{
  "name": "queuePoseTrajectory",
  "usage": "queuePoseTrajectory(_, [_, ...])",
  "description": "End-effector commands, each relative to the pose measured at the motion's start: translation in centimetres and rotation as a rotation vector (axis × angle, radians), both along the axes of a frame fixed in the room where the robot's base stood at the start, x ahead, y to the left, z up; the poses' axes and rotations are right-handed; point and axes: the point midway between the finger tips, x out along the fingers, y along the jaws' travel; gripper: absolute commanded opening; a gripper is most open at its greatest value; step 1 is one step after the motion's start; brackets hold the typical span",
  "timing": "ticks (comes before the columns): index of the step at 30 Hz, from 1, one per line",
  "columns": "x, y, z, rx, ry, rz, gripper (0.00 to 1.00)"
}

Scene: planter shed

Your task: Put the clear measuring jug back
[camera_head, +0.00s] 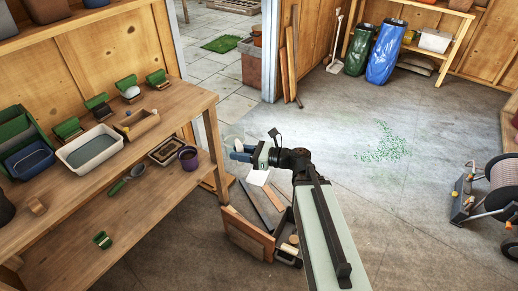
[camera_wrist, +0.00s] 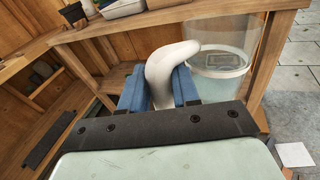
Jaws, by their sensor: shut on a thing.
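The clear measuring jug (camera_wrist: 222,66) shows at the upper right in the wrist view. It is see-through, with a pale rounded handle (camera_wrist: 168,66) on its left side. My gripper (camera_wrist: 160,88) has blue fingers, one on each side of this handle, and is shut on it. The jug looks roughly upright. In the head view my gripper (camera_head: 241,152) is out past the right end of the wooden bench, over the floor side. There the jug is only a faint outline and hard to make out.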

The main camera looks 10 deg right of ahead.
Motion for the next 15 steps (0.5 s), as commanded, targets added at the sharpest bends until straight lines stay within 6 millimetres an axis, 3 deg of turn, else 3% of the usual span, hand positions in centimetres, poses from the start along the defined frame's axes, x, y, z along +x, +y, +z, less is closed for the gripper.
queuePoseTrajectory(15, [-2.2,13.7,2.0,0.006,-0.019,0.237,0.0])
